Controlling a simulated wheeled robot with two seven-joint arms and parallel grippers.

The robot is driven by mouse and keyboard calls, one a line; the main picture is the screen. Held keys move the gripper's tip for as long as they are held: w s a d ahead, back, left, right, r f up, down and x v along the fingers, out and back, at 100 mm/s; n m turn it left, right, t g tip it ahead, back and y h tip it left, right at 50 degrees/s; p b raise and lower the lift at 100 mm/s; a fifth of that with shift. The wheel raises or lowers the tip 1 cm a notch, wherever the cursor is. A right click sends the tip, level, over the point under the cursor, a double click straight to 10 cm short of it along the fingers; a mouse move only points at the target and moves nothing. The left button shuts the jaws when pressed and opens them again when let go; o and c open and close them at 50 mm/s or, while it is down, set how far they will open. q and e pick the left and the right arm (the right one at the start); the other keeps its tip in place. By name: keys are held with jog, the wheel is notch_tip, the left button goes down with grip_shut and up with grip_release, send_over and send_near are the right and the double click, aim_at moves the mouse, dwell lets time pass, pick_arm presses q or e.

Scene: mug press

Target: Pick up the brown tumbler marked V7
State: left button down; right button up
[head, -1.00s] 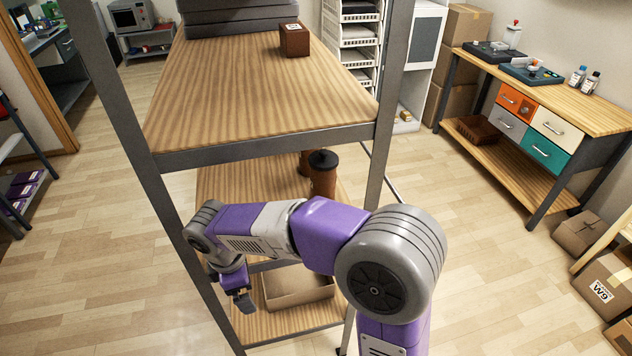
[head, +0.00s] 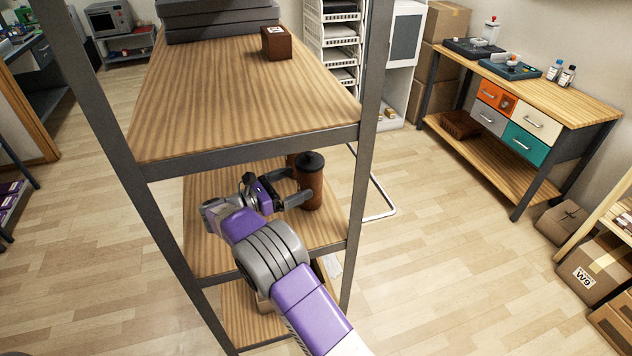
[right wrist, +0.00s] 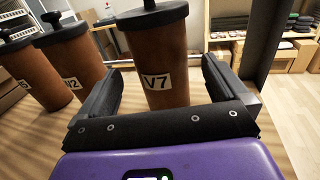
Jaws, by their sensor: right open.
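The brown tumbler marked V7 (right wrist: 166,72) has a black lid and stands upright. In the head view the same tumbler (head: 311,186) is on the middle shelf of the rack, near its right side. My right gripper (right wrist: 160,66) is open, with one finger to the left and one to the right of the tumbler. In the head view my right gripper (head: 297,186) reaches in over the shelf to the tumbler. I cannot tell whether the fingers touch it. My left gripper is not in view.
Two more lidded brown tumblers stand to the left in the right wrist view: one with a label ending in 2 (right wrist: 74,62), and one farther left (right wrist: 32,78). A rack post (head: 361,150) rises close to the right. The upper shelf (head: 235,100) lies above my arm.

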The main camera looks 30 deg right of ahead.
aim_at(315, 174)
jog(key=d+b, duration=0.2)
jog(key=d, duration=0.4)
jog(key=shift+s+d, duration=0.1)
jog(key=shift+d, duration=0.55)
jog(key=shift+r, duration=0.1)
jog(key=shift+c, duration=0.5)
jog(key=c, duration=0.9)
jog(key=shift+c, duration=0.9)
jog(key=shift+r, duration=0.1)
